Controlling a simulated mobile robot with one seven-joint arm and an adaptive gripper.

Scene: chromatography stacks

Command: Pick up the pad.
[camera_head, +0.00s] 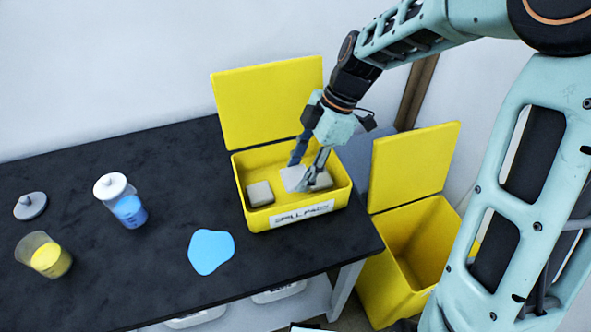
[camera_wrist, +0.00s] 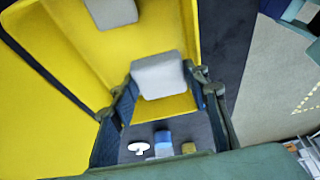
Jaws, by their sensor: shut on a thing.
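A yellow open-lidded box (camera_head: 285,222) labelled for spill pads stands on the black bench and holds light grey pads. My gripper (camera_head: 305,172) reaches down into it from above, shut on a pale pad (camera_head: 292,179). In the wrist view this pad (camera_wrist: 158,76) sits between the fingertips of my gripper (camera_wrist: 165,85). I cannot tell whether it is clear of the box floor. Another pad (camera_head: 260,194) lies at the left in the box, and one more (camera_head: 322,181) shows at the right, partly behind a finger.
A blue spill (camera_head: 211,251) lies on the bench (camera_head: 150,270) in front of the box. An open yellow bin (camera_head: 425,250) stands right of the bench.

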